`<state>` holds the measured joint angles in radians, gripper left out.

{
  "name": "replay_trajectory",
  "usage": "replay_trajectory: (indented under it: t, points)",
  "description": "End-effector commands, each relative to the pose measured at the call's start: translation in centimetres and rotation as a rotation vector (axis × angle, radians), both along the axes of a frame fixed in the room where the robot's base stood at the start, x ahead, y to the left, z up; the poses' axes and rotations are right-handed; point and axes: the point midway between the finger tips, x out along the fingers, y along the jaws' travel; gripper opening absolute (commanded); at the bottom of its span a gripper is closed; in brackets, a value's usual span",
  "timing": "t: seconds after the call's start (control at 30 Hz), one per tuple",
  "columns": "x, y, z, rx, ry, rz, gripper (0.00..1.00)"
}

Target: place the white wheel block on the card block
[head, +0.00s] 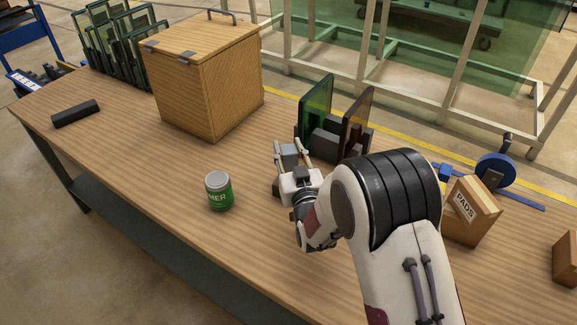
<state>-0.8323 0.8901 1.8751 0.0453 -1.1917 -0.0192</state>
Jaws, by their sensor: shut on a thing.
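My gripper (291,150) is near the middle of the table, in front of the glass rack. Its two pale fingers are shut on a small pale grey block (289,155). I cannot tell for sure whether this is the white wheel block, and no other white block shows. A brown card-like box labelled PADS (462,208) stands to the right of my arm, partly hidden by it. A plain brown block (567,258) is cut off at the right edge. I cannot tell which is the card block. My arm covers part of the table.
A dark rack (333,143) with a green and a brown pane stands just behind my gripper. A wooden box (205,80), a green tin (218,191) and a black bar (76,113) are to the left. A blue wheeled tool (494,170) is at the right.

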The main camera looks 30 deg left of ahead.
Motion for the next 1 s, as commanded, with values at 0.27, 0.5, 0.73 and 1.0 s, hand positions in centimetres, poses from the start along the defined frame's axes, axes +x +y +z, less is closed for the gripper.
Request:
replay_trajectory:
  t: [0.27, 0.5, 0.73, 1.0]
  points:
    - [0.0, 0.0, -2.1, 0.002, -0.002, 0.000, 0.04]
    - [0.0, 0.0, -2.1, 0.002, -0.002, 0.000, 0.04]
    - [0.0, 0.0, -2.6, 0.001, -0.001, 0.000, 0.04]
    - [0.0, 0.0, -5.0, 0.001, -0.001, 0.000, 0.04]
